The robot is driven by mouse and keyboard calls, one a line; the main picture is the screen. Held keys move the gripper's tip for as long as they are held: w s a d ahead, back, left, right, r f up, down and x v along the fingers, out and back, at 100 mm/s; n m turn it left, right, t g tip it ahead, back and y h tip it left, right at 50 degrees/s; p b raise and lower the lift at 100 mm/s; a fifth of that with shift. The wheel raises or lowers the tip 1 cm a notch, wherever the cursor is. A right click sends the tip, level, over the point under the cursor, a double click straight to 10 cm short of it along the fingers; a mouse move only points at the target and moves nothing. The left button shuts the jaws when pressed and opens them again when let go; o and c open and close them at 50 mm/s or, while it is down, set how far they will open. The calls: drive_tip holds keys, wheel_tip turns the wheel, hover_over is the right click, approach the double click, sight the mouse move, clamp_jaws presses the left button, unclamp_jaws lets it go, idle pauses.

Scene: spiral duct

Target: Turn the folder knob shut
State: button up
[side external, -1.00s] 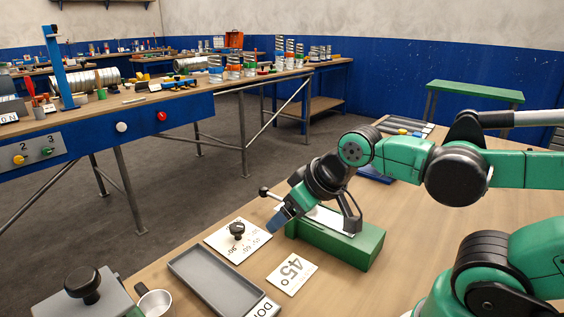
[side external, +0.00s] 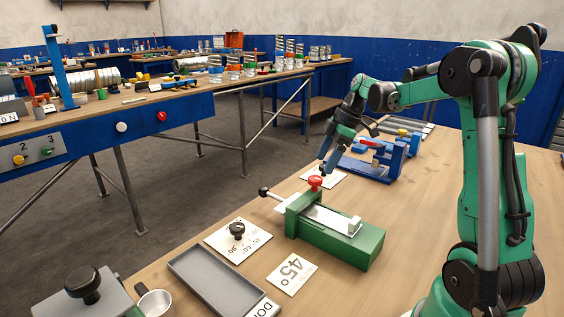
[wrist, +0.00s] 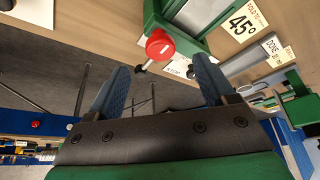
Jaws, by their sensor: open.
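The green folder (side external: 335,238) stands on the wooden table with a pale strip lying in it. A red knob (side external: 315,183) sits on top at its far left end; it also shows in the wrist view (wrist: 160,45). A rod with a black ball end (side external: 263,192) sticks out to the left of the folder. My gripper (side external: 326,167) is open, with blue fingers pointing down just above and behind the red knob. In the wrist view (wrist: 163,76) the knob lies past the fingertips, between their lines, and nothing is held.
A blue device (side external: 372,165) with a red handle stands behind the folder. In front are a 45° card (side external: 292,272), an angle card (side external: 224,246) with a black knob (side external: 237,230), a grey tray (side external: 180,262) and a metal cup (side external: 155,302). The table right of the folder is clear.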

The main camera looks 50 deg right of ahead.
sight(316, 178)
drive_tip(key=shift+x, duration=2.3)
clamp_jaws()
